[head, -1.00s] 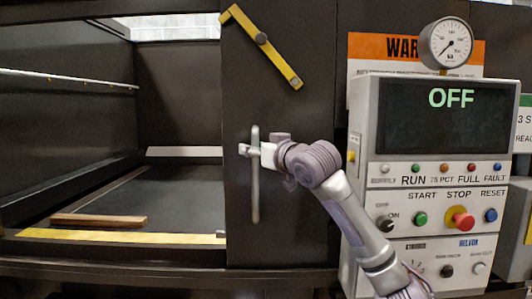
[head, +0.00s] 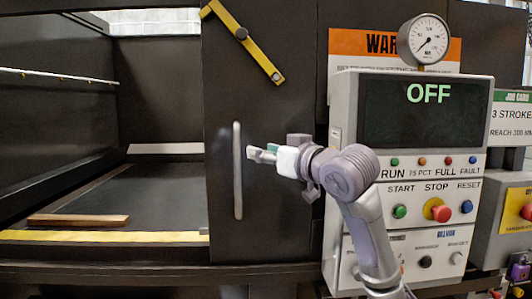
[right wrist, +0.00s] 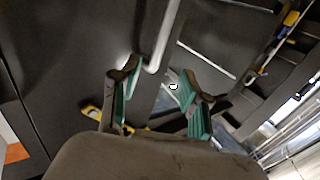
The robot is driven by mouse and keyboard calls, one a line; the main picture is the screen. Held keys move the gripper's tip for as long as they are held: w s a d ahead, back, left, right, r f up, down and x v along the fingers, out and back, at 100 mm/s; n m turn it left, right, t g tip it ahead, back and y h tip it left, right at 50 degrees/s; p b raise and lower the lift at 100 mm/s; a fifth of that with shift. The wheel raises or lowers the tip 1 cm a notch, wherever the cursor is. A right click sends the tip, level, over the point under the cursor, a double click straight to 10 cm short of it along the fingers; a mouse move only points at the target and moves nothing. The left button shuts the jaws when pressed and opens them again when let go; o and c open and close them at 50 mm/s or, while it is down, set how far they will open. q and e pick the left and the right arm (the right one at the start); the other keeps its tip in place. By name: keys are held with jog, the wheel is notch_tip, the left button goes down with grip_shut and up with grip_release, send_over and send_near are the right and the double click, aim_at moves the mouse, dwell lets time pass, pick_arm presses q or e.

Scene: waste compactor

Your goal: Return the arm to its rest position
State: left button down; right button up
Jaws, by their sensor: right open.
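My right gripper (head: 262,153) is just right of the grey vertical door handle (head: 238,172) in the head view, apart from it. In the right wrist view its two green-padded fingers (right wrist: 160,95) are spread with nothing between them, and the handle (right wrist: 164,38) shows beyond the fingertips. The right arm rises from the lower right, in front of the control panel. My left gripper is not in view.
The dark door (head: 265,215) stands beside the open chamber, where a wooden plank (head: 78,220) lies near the yellow-striped sill (head: 100,236). A yellow latch bar (head: 243,42) is on the door. The control panel (head: 345,110) reads OFF, with a gauge (head: 424,40) above.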

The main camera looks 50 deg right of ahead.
jog(key=shift+f, duration=0.1)
dwell(0.3)
jog(key=w+a+f+n+g+y, duration=0.1)
jog(key=w+a+f+g, duration=0.15)
jog(key=f, duration=0.85)
jog(key=w+a+f+n+g+y, duration=0.15)
jog(key=a+f, duration=0.25)
jog(key=f, duration=0.8)
jog(key=w+a+f+g, duration=0.1)
jog(key=a+f+g, duration=0.2)
jog(key=f, duration=0.8)
jog(key=s+a+f+n+g+y, duration=0.1)
jog(key=s+a+f+g, duration=0.1)
jog(key=s+a+f, duration=0.4)
jog(key=s+a+f+n+g, duration=0.1)
jog(key=s+a+f+g, duration=0.15)
jog(key=f, duration=0.55)
jog(key=s+a+f+g+y, duration=0.25)
jog(key=s+a+f, duration=0.55)
jog(key=s+a, duration=0.55)
notch_tip(320, 180, down, 28)
jog(key=f+g+b, duration=0.1)
jog(key=s+d+f, duration=0.1)
jog(key=s+f, duration=0.7)
jog(key=s+d+f+n+g+h+b, duration=0.1)
jog(key=s+d+f, duration=0.1)
jog(key=s+f, duration=0.6)
jog(key=shift+s+d, duration=0.25)
jog(key=shift+s, duration=0.35)
